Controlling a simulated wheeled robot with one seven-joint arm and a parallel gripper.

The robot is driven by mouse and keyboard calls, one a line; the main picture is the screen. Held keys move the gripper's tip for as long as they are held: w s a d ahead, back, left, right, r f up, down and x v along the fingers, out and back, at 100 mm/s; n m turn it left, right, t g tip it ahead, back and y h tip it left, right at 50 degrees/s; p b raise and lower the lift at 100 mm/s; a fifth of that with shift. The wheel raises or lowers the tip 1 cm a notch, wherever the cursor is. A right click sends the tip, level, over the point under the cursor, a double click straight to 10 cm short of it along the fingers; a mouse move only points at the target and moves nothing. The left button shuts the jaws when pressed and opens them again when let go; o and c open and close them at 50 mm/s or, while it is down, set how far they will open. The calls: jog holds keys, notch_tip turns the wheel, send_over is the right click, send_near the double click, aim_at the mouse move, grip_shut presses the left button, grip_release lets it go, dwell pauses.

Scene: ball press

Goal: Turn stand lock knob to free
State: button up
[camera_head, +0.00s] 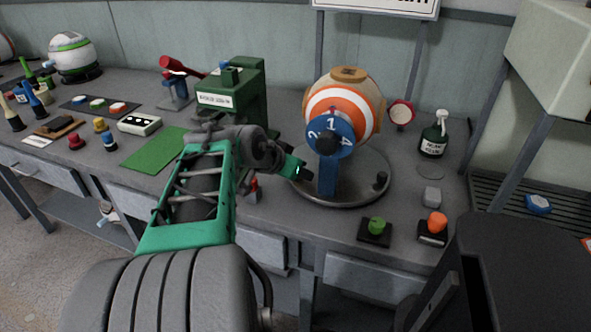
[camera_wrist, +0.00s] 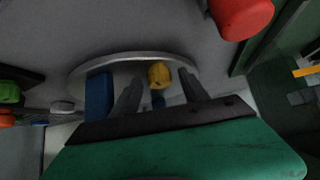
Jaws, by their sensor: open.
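The ball stand is in the head view: a round grey base plate (camera_head: 345,197), a blue post (camera_head: 328,180), and an orange-and-white ball (camera_head: 345,98) with a numbered blue dial (camera_head: 322,133). My gripper (camera_head: 304,173) is open over the plate's left side. In the wrist view, its two dark fingers (camera_wrist: 160,92) stand on either side of a small yellow knob (camera_wrist: 158,75) with blue below it. Contact cannot be told. The blue post (camera_wrist: 98,95) is left of the fingers there. My gripper hides the yellow knob in the head view.
A red-topped piece (camera_head: 253,184) stands close left of the plate; a red piece (camera_wrist: 240,15) shows in the wrist view. Green (camera_head: 376,226) and orange (camera_head: 436,222) buttons are at front right. A green press (camera_head: 240,95) and green mat (camera_head: 155,149) are at left.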

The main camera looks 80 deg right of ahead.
jog(key=p+v, duration=0.1)
jog(key=v, duration=0.6)
jog(key=shift+a+r, duration=0.3)
jog(key=shift+w, duration=0.1)
